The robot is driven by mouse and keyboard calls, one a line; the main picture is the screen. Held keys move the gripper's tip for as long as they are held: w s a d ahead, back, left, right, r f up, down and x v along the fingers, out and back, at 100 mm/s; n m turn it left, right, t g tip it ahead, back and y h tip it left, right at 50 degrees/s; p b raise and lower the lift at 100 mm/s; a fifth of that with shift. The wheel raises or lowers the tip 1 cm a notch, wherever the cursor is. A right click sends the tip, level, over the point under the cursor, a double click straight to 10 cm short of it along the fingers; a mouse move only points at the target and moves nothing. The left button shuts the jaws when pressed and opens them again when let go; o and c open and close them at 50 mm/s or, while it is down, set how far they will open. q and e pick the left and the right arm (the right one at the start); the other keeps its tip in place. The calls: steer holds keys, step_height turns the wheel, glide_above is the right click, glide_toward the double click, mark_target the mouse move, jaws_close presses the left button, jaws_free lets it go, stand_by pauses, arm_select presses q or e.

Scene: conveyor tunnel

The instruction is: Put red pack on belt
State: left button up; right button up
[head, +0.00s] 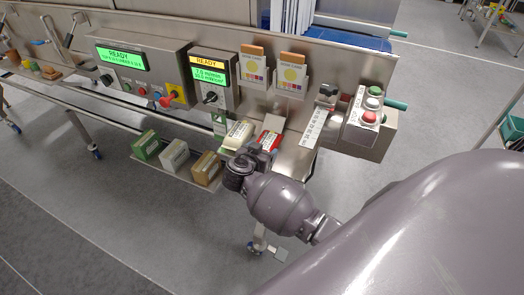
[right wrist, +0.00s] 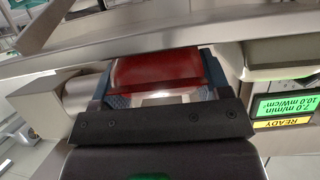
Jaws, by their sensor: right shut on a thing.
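The red pack (head: 270,139), with a white label, shows in the head view at the front of the machine. My right gripper (head: 260,151) is shut on it, and its wrist hides part of the pack. In the right wrist view the red pack (right wrist: 155,70) lies between the blue fingertips of my right gripper (right wrist: 158,92), close to a metal rail. I cannot tell whether the pack touches a surface below. The belt surface cannot be made out clearly. My left gripper is not in view.
A white pack with a green edge (head: 238,134) lies just left of the red pack. Green (head: 146,145), white (head: 174,154) and brown (head: 206,168) packs stand on a lower shelf. A button box (head: 369,112) is at the right; display panels (head: 140,70) are behind.

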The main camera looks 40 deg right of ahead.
steer(key=o, duration=1.4)
steer(key=shift+r, duration=0.1)
